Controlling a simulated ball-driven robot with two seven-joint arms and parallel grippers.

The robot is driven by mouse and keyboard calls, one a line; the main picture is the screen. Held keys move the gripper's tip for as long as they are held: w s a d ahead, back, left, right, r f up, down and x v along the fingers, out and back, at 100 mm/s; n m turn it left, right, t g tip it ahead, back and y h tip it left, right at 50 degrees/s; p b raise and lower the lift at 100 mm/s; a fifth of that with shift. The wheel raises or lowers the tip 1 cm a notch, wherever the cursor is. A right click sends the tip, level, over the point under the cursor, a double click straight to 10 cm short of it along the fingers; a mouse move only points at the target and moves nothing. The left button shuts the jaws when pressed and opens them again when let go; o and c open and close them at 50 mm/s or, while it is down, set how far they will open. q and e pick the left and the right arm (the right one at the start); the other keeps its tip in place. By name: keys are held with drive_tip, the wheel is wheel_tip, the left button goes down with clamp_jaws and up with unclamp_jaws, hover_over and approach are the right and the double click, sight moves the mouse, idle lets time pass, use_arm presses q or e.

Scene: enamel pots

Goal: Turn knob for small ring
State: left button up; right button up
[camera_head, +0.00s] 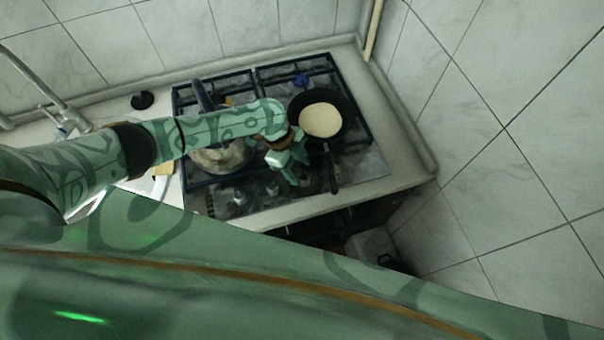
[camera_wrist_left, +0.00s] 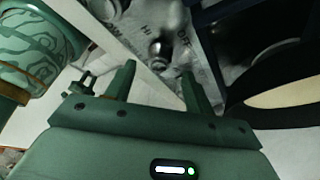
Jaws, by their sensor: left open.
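The gas stove (camera_head: 355,170) has a row of knobs along its front edge; one knob (camera_head: 240,197) shows left of my gripper. My left gripper (camera_head: 292,172) is over the front of the stove, pointing down toward the knobs. In the left wrist view its two fingers (camera_wrist_left: 160,88) are apart and empty. A metal knob (camera_wrist_left: 160,52) shows just beyond them, between the fingertips and not gripped. Part of the knob row is hidden by my gripper in the head view. A small green pronged shape at the left of the wrist view may be my right gripper.
A black pan (camera_head: 296,104) with a pale round pancake (camera_head: 320,120) sits on the right burners, its handle reaching over the front edge. A pot (camera_head: 222,160) stands at the left under my forearm. A tiled wall (camera_head: 500,130) is at the right.

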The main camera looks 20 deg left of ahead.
sight(303, 176)
use_arm(q)
drive_tip(key=x, duration=0.3)
drive_tip(key=shift+d+f+b, duration=0.1)
drive_tip(key=shift+b, duration=0.2)
